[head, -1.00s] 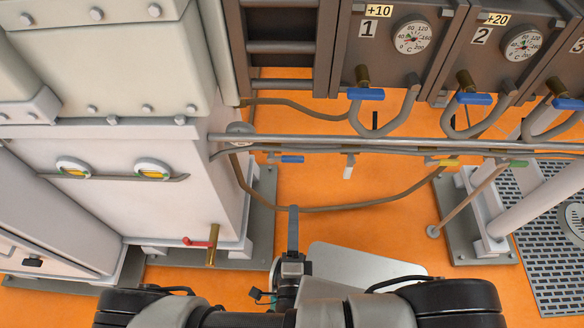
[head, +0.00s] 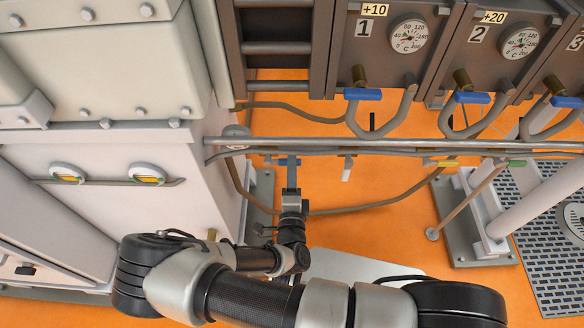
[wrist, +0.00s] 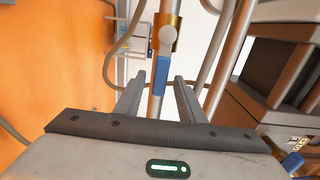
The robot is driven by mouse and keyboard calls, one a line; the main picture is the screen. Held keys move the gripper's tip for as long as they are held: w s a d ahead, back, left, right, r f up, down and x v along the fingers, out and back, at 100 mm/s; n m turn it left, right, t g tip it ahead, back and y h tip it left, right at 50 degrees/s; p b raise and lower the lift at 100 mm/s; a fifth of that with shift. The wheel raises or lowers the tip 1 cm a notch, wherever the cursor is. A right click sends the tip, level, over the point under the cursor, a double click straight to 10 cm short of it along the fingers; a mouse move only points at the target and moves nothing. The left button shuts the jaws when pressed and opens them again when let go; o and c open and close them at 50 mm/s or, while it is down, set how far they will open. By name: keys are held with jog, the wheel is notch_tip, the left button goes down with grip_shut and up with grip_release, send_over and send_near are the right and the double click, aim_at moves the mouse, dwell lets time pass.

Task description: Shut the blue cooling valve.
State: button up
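A blue lever handle (head: 280,161) sits below the long grey pipe, left of centre in the head view, partly covered by my gripper (head: 291,168). In the wrist view the blue handle (wrist: 161,77) hangs from a brass valve body (wrist: 168,33) with a pale round cap. The handle lies lengthwise along its thin pipe. My gripper (wrist: 157,84) is open in the wrist view, with one finger on each side of the handle and pipe. Gaps show beside the handle; I cannot tell whether its lower end is between the fingertips or just beyond them.
More blue handles (head: 363,94) sit under the numbered gauge boxes (head: 385,45). A yellow handle (head: 445,163) and a green one (head: 516,163) are farther right along the pipe. A hanging hose (head: 380,203) curves to the right of my arm. A white cabinet (head: 110,215) stands left.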

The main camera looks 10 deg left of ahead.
jog(key=shift+w, duration=0.2)
grip_shut()
jog(key=shift+a, duration=0.1)
